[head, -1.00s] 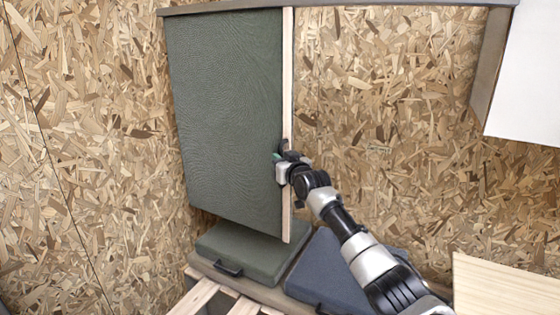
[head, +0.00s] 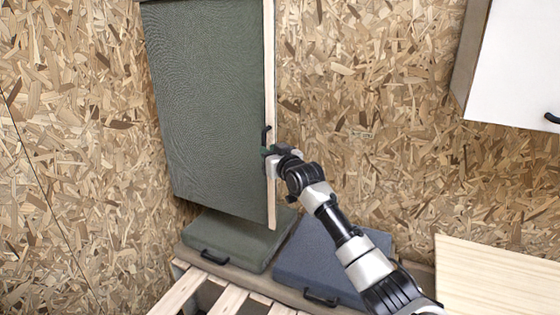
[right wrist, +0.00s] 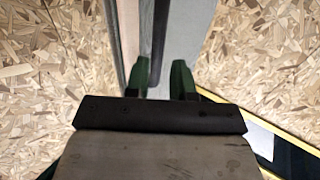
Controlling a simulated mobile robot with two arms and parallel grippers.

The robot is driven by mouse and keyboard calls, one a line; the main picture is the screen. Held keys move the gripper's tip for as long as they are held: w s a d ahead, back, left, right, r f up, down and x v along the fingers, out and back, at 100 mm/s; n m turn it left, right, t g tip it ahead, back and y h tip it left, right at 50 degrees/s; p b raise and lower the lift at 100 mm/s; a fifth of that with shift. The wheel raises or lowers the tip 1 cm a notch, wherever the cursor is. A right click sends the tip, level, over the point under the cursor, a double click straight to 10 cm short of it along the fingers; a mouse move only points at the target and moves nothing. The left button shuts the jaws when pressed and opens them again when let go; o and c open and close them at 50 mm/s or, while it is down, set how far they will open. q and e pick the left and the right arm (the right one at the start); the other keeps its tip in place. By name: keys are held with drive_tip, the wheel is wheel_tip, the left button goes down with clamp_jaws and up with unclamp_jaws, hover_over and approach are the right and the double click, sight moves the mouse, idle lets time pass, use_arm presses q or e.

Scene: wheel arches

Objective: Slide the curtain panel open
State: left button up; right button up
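The curtain panel (head: 205,100) is a dark green sheet with a pale wooden strip (head: 270,70) along its right edge. It hangs at the left of the head view. A dark upright handle (head: 266,136) sits on the strip; in the right wrist view it is a dark bar (right wrist: 160,40). My right gripper (head: 270,152) is at the strip, just below the visible part of the handle. Its green fingers (right wrist: 160,80) are apart in the right wrist view, with the bar between them, closer to the left finger. Contact is not clear. My left gripper is not in view.
Below the panel, a green cushion (head: 235,238) and a blue cushion (head: 325,262) lie on a bench with pale slats (head: 215,300). A white cabinet (head: 515,70) hangs at upper right. A pale wooden top (head: 490,280) is at lower right. The chipboard wall right of the panel is bare.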

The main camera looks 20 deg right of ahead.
drive_tip(key=s, duration=0.6)
drive_tip(key=shift+s+d, duration=0.15)
drive_tip(key=shift+d, duration=0.2)
